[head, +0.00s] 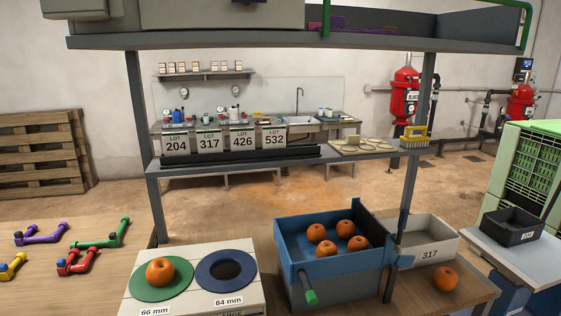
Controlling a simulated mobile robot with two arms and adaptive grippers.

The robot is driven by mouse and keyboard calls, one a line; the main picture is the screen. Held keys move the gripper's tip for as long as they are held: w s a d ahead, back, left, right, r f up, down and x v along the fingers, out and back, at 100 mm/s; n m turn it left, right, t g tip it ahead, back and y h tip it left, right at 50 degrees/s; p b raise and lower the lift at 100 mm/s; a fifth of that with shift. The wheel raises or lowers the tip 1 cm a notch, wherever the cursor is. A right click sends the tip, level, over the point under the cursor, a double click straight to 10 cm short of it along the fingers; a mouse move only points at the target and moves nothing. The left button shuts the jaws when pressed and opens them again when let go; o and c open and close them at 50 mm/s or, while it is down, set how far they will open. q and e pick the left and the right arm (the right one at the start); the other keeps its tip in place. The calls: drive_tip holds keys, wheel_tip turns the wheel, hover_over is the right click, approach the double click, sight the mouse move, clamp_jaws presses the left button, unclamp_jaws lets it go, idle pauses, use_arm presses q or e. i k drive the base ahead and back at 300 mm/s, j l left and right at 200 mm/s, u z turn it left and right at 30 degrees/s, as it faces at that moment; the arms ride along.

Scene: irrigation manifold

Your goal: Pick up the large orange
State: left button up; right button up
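One orange (160,271) sits on the green ring (149,289) of a white sizing board (205,302), above a 66 mm label. Beside it the dark blue ring (250,271), labelled 84 mm, has an empty hole. Several oranges (318,233) lie in a blue tray (283,238) in the middle. Another orange (445,279) rests on the wooden table at the right, in front of a grey bin marked 317. The orange on the green ring looks the largest, but the sizes are close and I cannot be sure. Neither of my grippers shows.
A grey bin (430,252) stands right of the blue tray, whose green-ended handle (309,296) points forward. A rack shelf (280,163) with lot cards crosses above the table. Coloured pipe fittings (75,262) lie at the left. A black tray (511,226) stands at the right.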

sight(160, 271)
drive_tip(key=i+j, duration=0.15)
drive_tip(key=j, duration=0.25)
drive_tip(key=i+j, duration=0.1)
drive_tip(key=j, duration=0.3)
drive_tip(key=i+j+z, duration=0.1)
drive_tip(key=j, duration=0.3)
